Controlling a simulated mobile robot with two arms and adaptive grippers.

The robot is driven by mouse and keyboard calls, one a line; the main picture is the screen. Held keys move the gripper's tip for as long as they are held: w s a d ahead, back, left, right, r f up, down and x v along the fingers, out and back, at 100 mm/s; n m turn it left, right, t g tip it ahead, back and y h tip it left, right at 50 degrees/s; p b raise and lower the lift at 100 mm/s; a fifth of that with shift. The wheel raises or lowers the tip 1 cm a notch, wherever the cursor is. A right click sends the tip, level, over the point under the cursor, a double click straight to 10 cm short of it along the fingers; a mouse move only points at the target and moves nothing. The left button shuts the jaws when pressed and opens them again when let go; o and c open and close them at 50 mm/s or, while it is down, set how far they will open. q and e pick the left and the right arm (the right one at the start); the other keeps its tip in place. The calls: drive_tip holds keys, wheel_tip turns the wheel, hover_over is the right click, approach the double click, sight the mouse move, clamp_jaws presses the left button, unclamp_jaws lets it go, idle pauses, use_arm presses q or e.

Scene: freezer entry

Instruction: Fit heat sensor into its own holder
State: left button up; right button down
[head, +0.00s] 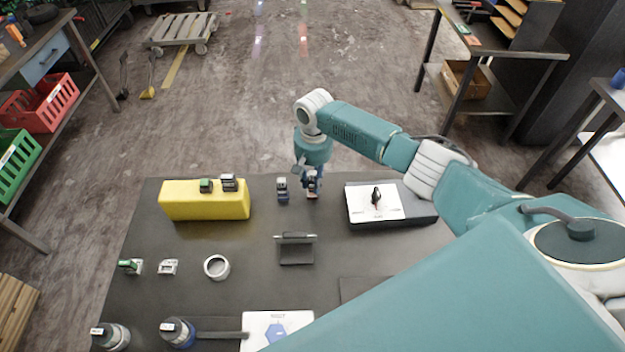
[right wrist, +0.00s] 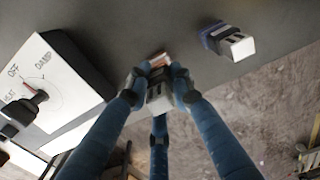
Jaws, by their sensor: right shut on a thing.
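My right gripper (head: 310,178) points down at the far side of the dark table. It is shut on a small grey device with a reddish part (right wrist: 160,92), which also shows between the fingers in the head view. The fingers hide part of it, and I cannot tell whether it touches the table. A similar grey device with a dark blue base (head: 282,190) stands just left of it; it also shows in the right wrist view (right wrist: 232,42). I cannot read which is the heat sensor, or tell which part is its holder. My left gripper is not in view.
A yellow block (head: 205,205) bears two small devices. A dial box (head: 358,204), marked OFF and DAMP, stands at right. A dark bracket (head: 296,254), a white ring (head: 217,267) and small parts lie nearer. Two dark cylinders (head: 177,332) stand at front left.

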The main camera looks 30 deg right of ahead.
drive_tip(key=shift+f+b, duration=0.6)
drive_tip(key=shift+f, duration=0.75)
drive_tip(key=c, duration=1.4)
unclamp_jaws()
drive_tip(key=shift+c, duration=0.2)
wheel_tip(320, 180, up, 12)
drive_tip(key=shift+d, duration=0.1)
drive_tip(key=shift+s+f, duration=0.1)
